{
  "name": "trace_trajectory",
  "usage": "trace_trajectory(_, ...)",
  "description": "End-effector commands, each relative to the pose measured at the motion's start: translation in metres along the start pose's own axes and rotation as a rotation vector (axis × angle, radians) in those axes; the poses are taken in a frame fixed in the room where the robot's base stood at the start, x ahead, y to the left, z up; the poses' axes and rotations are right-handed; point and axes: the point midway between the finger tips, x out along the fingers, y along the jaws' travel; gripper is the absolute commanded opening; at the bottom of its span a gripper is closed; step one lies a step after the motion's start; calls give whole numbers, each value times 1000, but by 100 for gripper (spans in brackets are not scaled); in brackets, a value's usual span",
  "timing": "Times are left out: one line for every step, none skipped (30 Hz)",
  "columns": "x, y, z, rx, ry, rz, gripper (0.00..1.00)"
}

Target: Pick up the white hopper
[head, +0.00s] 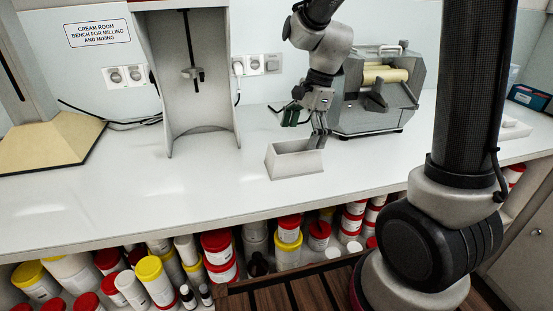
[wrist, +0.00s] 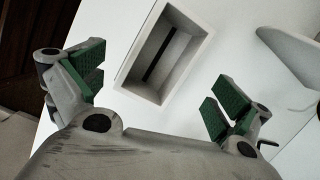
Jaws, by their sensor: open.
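The white hopper (head: 294,163) is a light, open-topped rectangular box with sloping walls. It stands upright on the white bench. In the wrist view the hopper (wrist: 204,62) shows from above, with a dark slot in its floor. My gripper (head: 305,118) is just above the hopper's back right part in the head view. In the wrist view my gripper (wrist: 155,92) is open and empty, its green-padded fingers wide apart. The hopper lies ahead of the gap between them, and no finger visibly touches it.
A grey roller mill (head: 375,118) stands right behind the hopper. A grey stand (head: 205,134) with a stirrer is on the left, beside a tan-based stand (head: 55,143). The bench (head: 190,190) is clear left of the hopper. Several tubs (head: 155,279) fill the shelf below.

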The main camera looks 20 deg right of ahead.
Motion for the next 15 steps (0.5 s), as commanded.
trace_trajectory(-1,-3,1,58,-4,-9,100)
trace_trajectory(-1,-4,2,94,-6,-13,100)
trace_trajectory(-1,-4,2,138,-9,-16,100)
trace_trajectory(-1,-4,2,166,-10,-17,100)
trace_trajectory(-1,-5,2,190,-10,-18,100)
trace_trajectory(-1,-5,2,218,-10,-19,100)
trace_trajectory(0,-5,2,236,-10,-20,100)
trace_trajectory(0,-5,2,249,-10,-20,100)
trace_trajectory(3,-5,2,263,-10,-19,100)
trace_trajectory(5,-5,2,269,-10,-19,100)
trace_trajectory(8,-5,3,272,-10,-17,100)
trace_trajectory(13,-4,3,274,-10,-16,100)
trace_trajectory(17,-4,3,273,-10,-16,100)
trace_trajectory(21,-4,3,273,-10,-16,100)
trace_trajectory(25,-4,3,273,-10,-16,100)
